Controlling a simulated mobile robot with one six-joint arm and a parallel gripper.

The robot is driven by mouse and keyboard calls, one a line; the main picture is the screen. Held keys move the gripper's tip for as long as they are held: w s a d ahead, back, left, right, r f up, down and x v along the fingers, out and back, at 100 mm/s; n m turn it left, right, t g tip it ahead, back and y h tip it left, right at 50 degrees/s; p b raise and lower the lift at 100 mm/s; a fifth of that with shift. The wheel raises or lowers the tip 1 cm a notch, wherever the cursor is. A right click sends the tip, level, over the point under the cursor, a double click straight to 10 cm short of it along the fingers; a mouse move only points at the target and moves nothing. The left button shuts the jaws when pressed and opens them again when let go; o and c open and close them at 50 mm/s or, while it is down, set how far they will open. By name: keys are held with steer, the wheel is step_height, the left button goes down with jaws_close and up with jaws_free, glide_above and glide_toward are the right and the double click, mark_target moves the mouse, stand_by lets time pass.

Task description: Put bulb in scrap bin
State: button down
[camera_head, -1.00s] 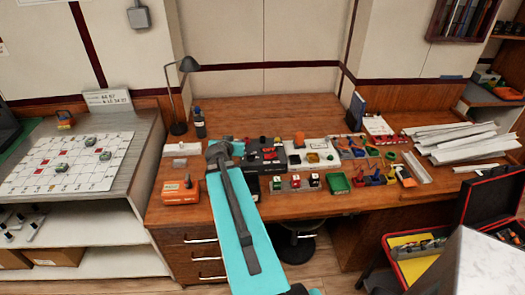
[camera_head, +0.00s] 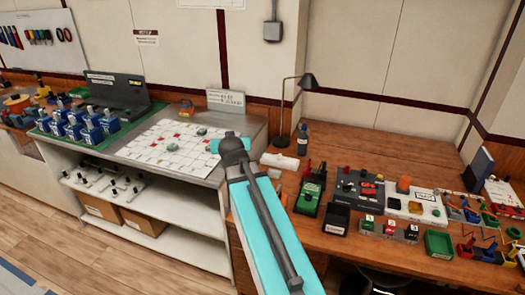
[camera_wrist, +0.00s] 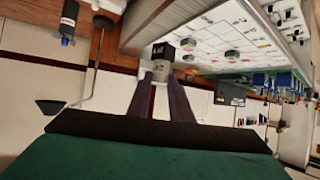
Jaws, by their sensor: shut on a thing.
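In the wrist view my gripper (camera_wrist: 162,80) is shut on a small grey and black piece (camera_wrist: 162,53) at its fingertips. It fits the bulb, but its shape is too small and dark to be sure. In the head view my arm hides the fingers and the held piece. The arm's end is in front of the gap between the grey bench and the wooden desk. I cannot pick out the scrap bin with certainty. A green open tray (camera_head: 438,243) and a black open box (camera_head: 337,218) stand on the desk.
The grey bench (camera_head: 190,122) at left carries a white marked board (camera_head: 165,143) and blue breaker units (camera_head: 88,125). The desk (camera_head: 350,150) has a lamp (camera_head: 300,90), a bottle (camera_head: 303,138) and a green meter (camera_head: 311,195).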

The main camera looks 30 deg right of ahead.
steer(key=w+a+r+n+y+b, duration=0.1)
steer(key=a+r+n+y, duration=0.1)
steer(key=a, duration=0.8)
steer(key=w+a+r+n+t+y+b, duration=0.1)
steer(key=a+r, duration=0.3)
steer(key=a, duration=0.5)
steer(key=shift+w+a+n+y, duration=0.35)
steer(key=shift+a+n+y, duration=0.05)
steer(key=shift+n+y, duration=0.45)
steer(key=shift+s+f, duration=0.1)
steer(key=shift+s, duration=0.05)
